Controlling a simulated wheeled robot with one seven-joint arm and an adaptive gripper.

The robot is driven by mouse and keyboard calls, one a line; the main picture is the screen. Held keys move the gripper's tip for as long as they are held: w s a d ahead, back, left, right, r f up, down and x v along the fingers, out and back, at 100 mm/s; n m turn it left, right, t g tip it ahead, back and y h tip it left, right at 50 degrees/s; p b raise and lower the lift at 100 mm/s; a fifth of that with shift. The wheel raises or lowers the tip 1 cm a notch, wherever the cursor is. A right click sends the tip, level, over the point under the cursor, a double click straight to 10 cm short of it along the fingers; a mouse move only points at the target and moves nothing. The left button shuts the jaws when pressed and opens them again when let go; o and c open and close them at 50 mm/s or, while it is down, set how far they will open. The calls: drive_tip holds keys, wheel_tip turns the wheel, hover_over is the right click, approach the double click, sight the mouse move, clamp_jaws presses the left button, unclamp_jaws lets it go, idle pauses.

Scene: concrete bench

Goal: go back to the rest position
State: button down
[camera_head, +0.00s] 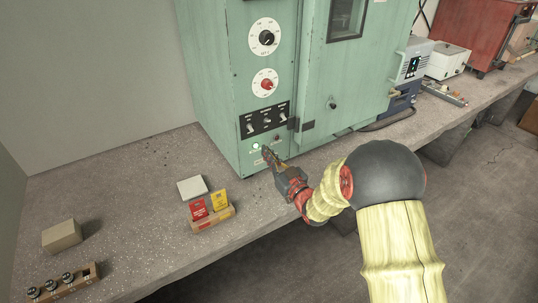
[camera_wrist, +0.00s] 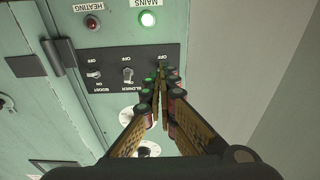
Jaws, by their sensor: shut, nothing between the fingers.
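My gripper (camera_head: 268,153) is shut and empty, at the lower front of the green cabinet (camera_head: 221,100) in the head view. In the wrist view my gripper (camera_wrist: 163,72) has its fingertips together in front of the black switch panel (camera_wrist: 112,75), over the switch at the panel's right end. I cannot tell whether the tips touch that switch. The HEATING lamp (camera_wrist: 92,22) looks dark red and unlit. The BOOST switch (camera_wrist: 94,73) and BLOWER switch (camera_wrist: 128,73) are in plain view.
On the bench (camera_head: 130,185) left of the gripper are a pale square block (camera_head: 192,188), a holder with red and yellow cards (camera_head: 213,219), a beige box (camera_head: 62,236) and a rack of dark knobs (camera_head: 62,282). Instruments (camera_head: 411,65) stand farther right.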

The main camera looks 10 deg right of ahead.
drive_tip(key=shift+f, duration=0.1)
drive_tip(key=s+d+f+g+h, duration=0.2)
drive_tip(key=f, duration=0.3)
drive_tip(key=s+d+f+m+g+h, duration=0.1)
drive_tip(key=s+d+f+g, duration=0.1)
drive_tip(key=f, duration=0.3)
drive_tip(key=s+d+f+m+g+h, duration=0.1)
drive_tip(key=s+d+f+g+h, duration=0.1)
drive_tip(key=d+f+g, duration=0.1)
drive_tip(key=shift+s+f+g+h, duration=0.15)
drive_tip(key=shift+s+f+g, duration=0.1)
drive_tip(key=shift+f, duration=0.4)
drive_tip(key=shift+s+f+g+h, duration=0.15)
drive_tip(key=shift+f+g, duration=0.1)
drive_tip(key=shift+f, duration=0.4)
drive_tip(key=s+r+m+g+h+p, duration=0.1)
drive_tip(key=s+r+g, duration=0.3)
drive_tip(key=s, duration=0.6)
drive_tip(key=s+r+m+g+h+p, duration=0.1)
drive_tip(key=s+r+g, duration=0.1)
drive_tip(key=s+r, duration=0.5)
drive_tip(key=s+a+r+p, duration=0.1)
drive_tip(key=s+a+r, duration=0.2)
drive_tip(key=s+r, duration=0.6)
drive_tip(key=s+a+r+t+y+p, duration=0.1)
drive_tip(key=s+a+r+p, duration=0.1)
drive_tip(key=s+r, duration=0.7)
drive_tip(key=shift+a+r+y, duration=0.3)
drive_tip(key=shift+a+r, duration=0.2)
